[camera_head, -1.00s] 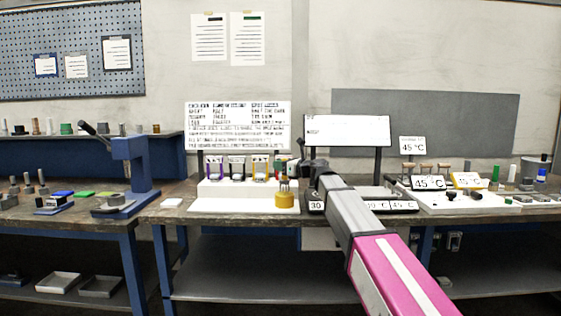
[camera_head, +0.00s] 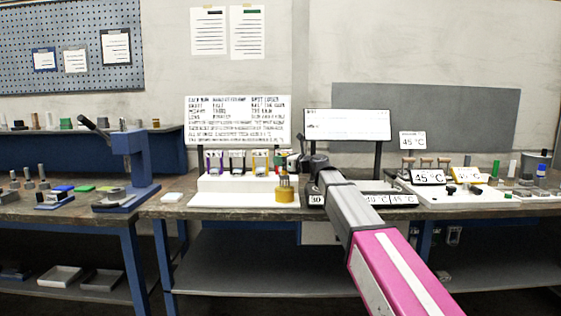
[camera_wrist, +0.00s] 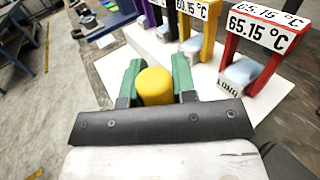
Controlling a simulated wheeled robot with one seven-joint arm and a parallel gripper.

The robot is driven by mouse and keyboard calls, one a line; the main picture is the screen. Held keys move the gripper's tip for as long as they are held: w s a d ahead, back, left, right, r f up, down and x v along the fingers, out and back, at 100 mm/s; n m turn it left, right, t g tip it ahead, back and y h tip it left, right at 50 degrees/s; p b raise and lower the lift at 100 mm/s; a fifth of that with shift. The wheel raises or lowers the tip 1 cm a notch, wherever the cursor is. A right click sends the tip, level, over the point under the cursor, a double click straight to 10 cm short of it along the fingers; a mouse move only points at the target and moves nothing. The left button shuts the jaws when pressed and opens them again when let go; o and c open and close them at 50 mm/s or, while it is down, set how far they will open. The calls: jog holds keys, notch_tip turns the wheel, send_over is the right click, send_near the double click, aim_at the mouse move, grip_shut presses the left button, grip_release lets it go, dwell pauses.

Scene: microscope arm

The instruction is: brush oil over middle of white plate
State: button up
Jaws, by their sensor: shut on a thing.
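My gripper (camera_wrist: 156,82) has green fingers closed on both sides of a yellow rounded handle (camera_wrist: 155,88) in the wrist view. The handle's lower end is hidden, so I cannot tell whether it is a brush. In the head view a yellow pot (camera_head: 285,195) stands at the right end of a low white base, with a narrow upright piece above it, just left of my wrist. A small flat white plate (camera_head: 173,197) lies on the bench to the left, apart from my gripper. I see no oil on it at this size.
A white stepped stand (camera_head: 240,184) holds purple, yellow and red labelled frames close to my gripper. A blue microscope-like stand (camera_head: 133,170) is further left. Temperature-labelled blocks (camera_head: 428,178) fill the right. Bare bench lies around the small plate.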

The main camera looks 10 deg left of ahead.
jog(key=shift+f, duration=0.45)
dwell(1.2)
jog(key=shift+r, duration=0.1)
notch_tip(320, 180, up, 7)
dwell(0.9)
dwell(0.5)
